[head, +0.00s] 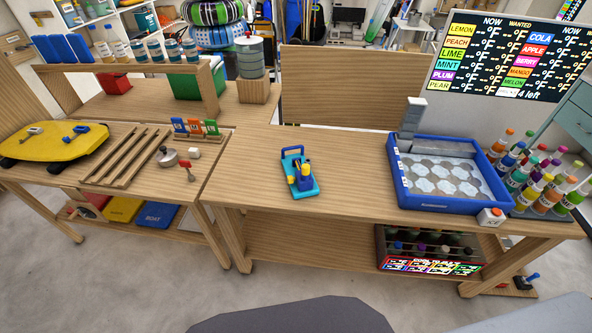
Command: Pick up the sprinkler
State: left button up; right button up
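No thing in view is clearly marked as the sprinkler. A teal device with blue and yellow parts and a looped handle (301,174) sits upright on the middle of the wooden table; I cannot tell whether it is the sprinkler. Several coloured bottles with bright caps (543,186) stand in a rack at the table's right end. Neither of my grippers is in view.
A blue tray (433,209) with pale round moulds stands right of the teal device. A small white box with an orange button (491,217) sits at its front corner. The left table holds a yellow board (50,146) and wooden rails (125,158). The tabletop around the teal device is clear.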

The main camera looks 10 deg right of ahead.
aim_at(305, 186)
jog(key=i+j+z, duration=0.3)
jog(key=j+z, duration=0.15)
jog(key=j, duration=0.8)
jog(key=i+j+z, duration=0.15)
jog(key=j+z, duration=0.3)
jog(key=j, duration=0.9)
jog(key=k+j+z, duration=0.1)
jog(key=j+z, duration=0.3)
jog(key=j, duration=0.9)
